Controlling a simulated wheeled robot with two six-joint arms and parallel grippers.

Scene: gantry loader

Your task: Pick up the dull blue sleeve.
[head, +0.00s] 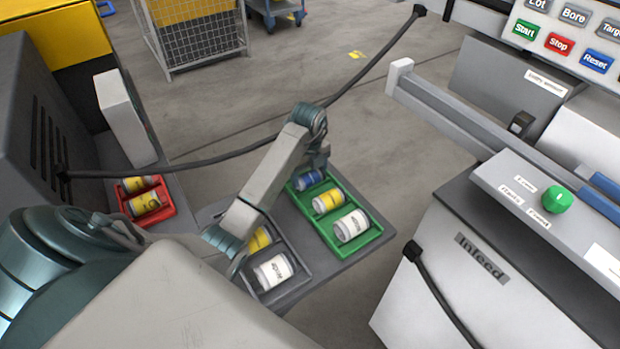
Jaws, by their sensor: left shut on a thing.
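The dull blue sleeve (309,180) lies at the far end of the green tray (368,238), its upper part hidden by my arm. My left gripper (318,165) reaches down from above onto it and is shut on it. The fingertips are mostly hidden. I cannot tell whether the sleeve is clear of the tray floor. My right gripper is not in view.
The green tray also holds a yellow sleeve (328,201) and a white one (351,226). Beside it a grey tray (300,279) holds a yellow and a white sleeve. A red tray (164,213) with yellow sleeves stands left. The Infeed machine (450,285) stands right; a dark cable (375,70) crosses behind.

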